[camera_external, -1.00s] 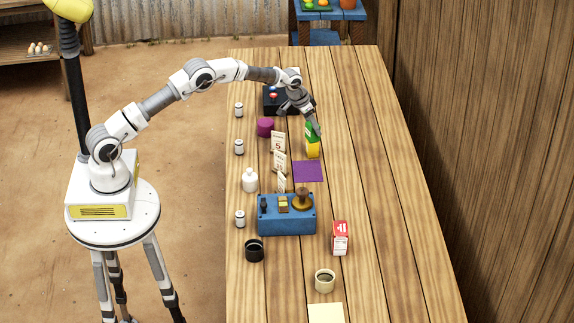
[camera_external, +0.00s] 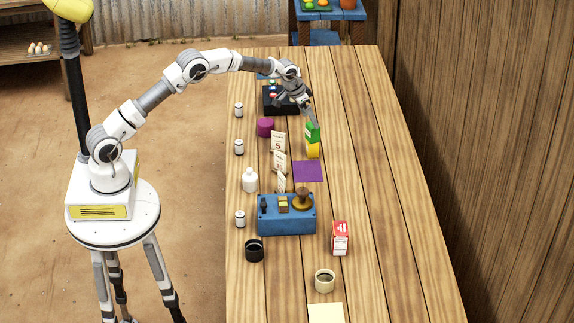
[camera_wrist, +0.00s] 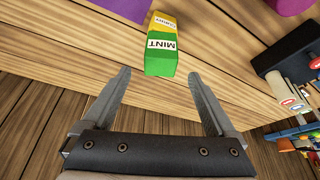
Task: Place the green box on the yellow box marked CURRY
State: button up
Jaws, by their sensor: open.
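The green box marked MINT (camera_external: 312,131) sits on top of the yellow box marked CURRY (camera_external: 313,150) on the wooden table. In the wrist view the green box (camera_wrist: 160,58) is nearest, with its MINT label facing me. The yellow box (camera_wrist: 164,20) shows just beyond it, and its CURRY label is partly visible. My gripper (camera_wrist: 160,78) is open, with its two fingers apart and nothing held between them. In the external view my gripper (camera_external: 306,112) is close to the green box, on its far side, and seems clear of it.
A purple mat (camera_external: 308,171) lies in front of the boxes. The table's right side is clear.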

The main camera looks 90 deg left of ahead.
jog(key=s+d+r+m, duration=0.1)
jog(key=s+d+r, duration=0.7)
jog(key=d+r, duration=0.3)
jog(key=s+d+r+m, duration=0.1)
jog(key=s+d+r, duration=0.75)
jog(key=r, duration=0.35)
jog(key=s+d+f+m, duration=0.1)
jog(key=s+d, duration=0.3)
jog(key=s, duration=0.4)
jog(key=s+d+f+t+h, duration=0.1)
jog(key=s+d, duration=0.3)
jog(key=s, duration=0.5)
jog(key=s+d+m, duration=0.1)
jog(key=s+d, duration=0.3)
jog(key=s, duration=0.5)
jog(key=shift+s+f+m+h, duration=0.15)
jog(key=shift+f+m+h, duration=0.15)
jog(key=shift+f+h, duration=0.1)
